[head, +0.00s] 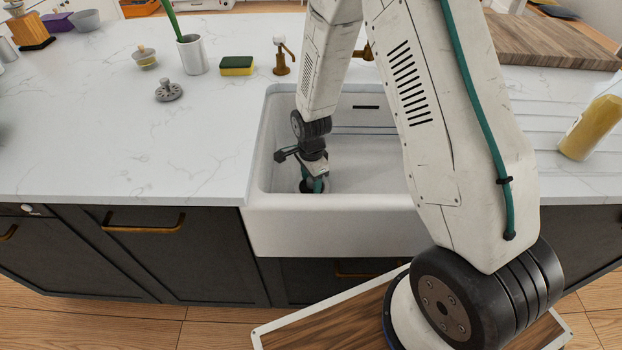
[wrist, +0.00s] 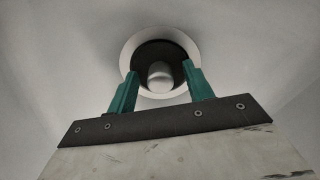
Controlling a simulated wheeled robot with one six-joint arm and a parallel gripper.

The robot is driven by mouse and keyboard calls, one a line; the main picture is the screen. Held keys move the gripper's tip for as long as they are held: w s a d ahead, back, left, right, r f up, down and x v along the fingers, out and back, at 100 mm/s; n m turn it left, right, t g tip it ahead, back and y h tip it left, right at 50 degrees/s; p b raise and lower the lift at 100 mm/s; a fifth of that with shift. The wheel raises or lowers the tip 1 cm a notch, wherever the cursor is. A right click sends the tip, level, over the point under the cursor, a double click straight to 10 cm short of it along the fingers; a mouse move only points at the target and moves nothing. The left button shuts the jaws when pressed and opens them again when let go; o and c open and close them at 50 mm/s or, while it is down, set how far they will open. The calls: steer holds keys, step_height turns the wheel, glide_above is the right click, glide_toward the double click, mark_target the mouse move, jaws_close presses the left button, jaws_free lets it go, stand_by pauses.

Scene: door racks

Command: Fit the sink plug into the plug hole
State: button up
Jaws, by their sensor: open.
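In the wrist view the plug hole (wrist: 129,50) shows as a pale round rim with a dark inside. A short grey metal knob (wrist: 160,73), which looks like the top of the sink plug, stands at the middle of the dark round area. I cannot tell how deep the plug sits. My gripper (wrist: 160,76) is open, with one green finger on each side of the knob and gaps between. In the head view my gripper (head: 316,185) points down into the white sink (head: 330,222), at its left front, over the dark hole, which it partly hides.
A yellow bottle (head: 592,127) is at right. The sink walls surround my gripper.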

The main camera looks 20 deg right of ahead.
step_height(320, 180, up, 8)
steer(key=shift+f, duration=0.15)
stand_by(0.6)
steer(key=shift+s+n, duration=0.2)
steer(key=shift+n, duration=0.4)
steer(key=s+d+r+n+t, duration=0.1)
steer(key=s+d+r+n, duration=0.2)
steer(key=s+r+n, duration=1.2)
steer(key=s+r, duration=1.2)
steer(key=r, duration=0.2)
steer(key=shift+s+r, duration=0.3)
steer(key=shift+r, duration=0.05)
